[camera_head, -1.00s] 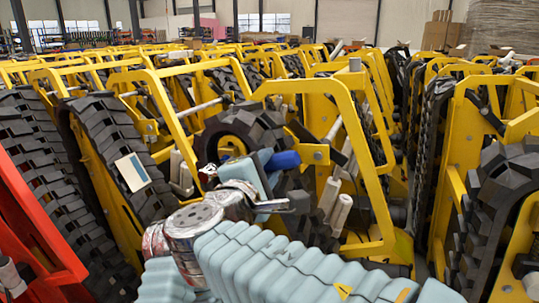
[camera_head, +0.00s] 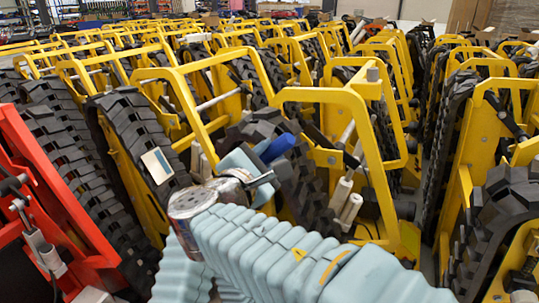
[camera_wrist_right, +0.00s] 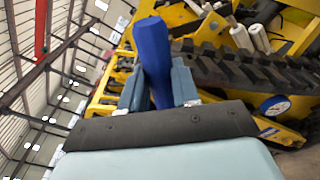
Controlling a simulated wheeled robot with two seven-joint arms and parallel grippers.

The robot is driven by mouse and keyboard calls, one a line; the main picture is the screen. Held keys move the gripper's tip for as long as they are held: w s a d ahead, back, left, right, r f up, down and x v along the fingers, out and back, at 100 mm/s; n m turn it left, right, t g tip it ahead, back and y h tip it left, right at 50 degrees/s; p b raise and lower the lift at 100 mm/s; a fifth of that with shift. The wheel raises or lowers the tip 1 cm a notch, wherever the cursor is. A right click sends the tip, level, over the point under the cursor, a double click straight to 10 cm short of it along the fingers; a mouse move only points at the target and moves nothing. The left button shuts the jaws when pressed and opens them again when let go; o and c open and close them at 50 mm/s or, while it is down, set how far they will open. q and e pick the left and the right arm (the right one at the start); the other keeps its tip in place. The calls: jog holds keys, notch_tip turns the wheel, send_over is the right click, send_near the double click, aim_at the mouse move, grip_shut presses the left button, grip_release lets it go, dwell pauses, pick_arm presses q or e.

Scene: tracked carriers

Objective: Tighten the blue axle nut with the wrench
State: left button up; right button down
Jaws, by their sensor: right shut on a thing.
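My right gripper (camera_head: 262,160) is shut on a plain blue bar, which looks like the wrench's handle (camera_head: 277,148). In the right wrist view the blue handle (camera_wrist_right: 153,60) stands up between the two grey-blue fingers of the gripper (camera_wrist_right: 158,88). The rest of the wrench cannot be made out. In the head view the gripper is in front of a black track on a yellow carrier. A round blue-and-white part (camera_wrist_right: 275,105) shows at the right of the wrist view, apart from the handle; I cannot tell whether it is the axle nut. My left gripper is not in view.
Rows of yellow tracked carriers (camera_head: 352,98) with black tracks (camera_head: 135,135) fill the floor closely. A red machine (camera_head: 62,195) stands at the left edge. Pale cylinders (camera_head: 348,208) stick out beside the arm. There is little free room between the frames.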

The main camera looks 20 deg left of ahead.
jog(key=shift+w+d+r+b, duration=0.15)
jog(key=shift+w+b, duration=0.15)
jog(key=shift+w, duration=0.6)
dwell(2.2)
jog(key=shift+w, duration=0.4)
dwell(0.9)
jog(key=shift+w, duration=0.3)
dwell(0.6)
jog(key=c, duration=1.5)
grip_release()
jog(key=shift+c, duration=0.2)
grip_shut()
